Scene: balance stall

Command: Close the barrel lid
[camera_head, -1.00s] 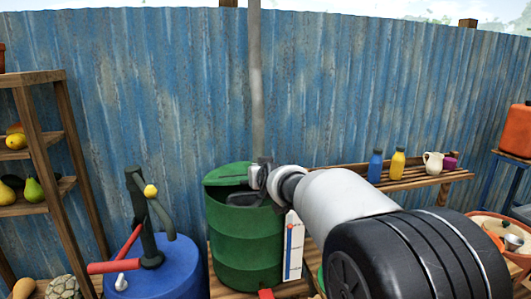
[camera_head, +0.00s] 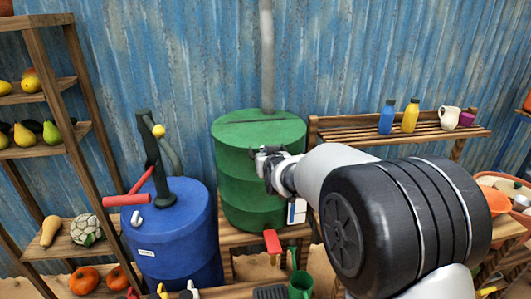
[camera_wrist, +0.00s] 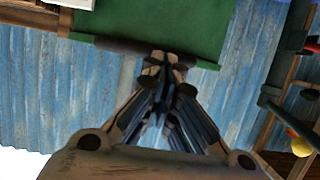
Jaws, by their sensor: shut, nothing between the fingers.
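The green barrel (camera_head: 240,195) stands upright on a wooden bench. Its green lid (camera_head: 255,128) lies flat over the top, with a dark seam line across it, and no opening shows. My gripper (camera_head: 262,153) is shut and empty, at the front right of the barrel near its rim. In the wrist view my gripper's fingers (camera_wrist: 165,75) are together, just below a green surface of the barrel or lid (camera_wrist: 165,25). I cannot tell whether they touch it. My gripper and arm hide part of the barrel's right side.
A blue barrel (camera_head: 175,245) with a hand pump (camera_head: 160,170) stands close on the left. A wooden shelf (camera_head: 78,145) with fruit is at far left. A rack (camera_head: 350,132) with bottles and a jug is behind right. A green watering can or mug (camera_head: 300,285) is in front.

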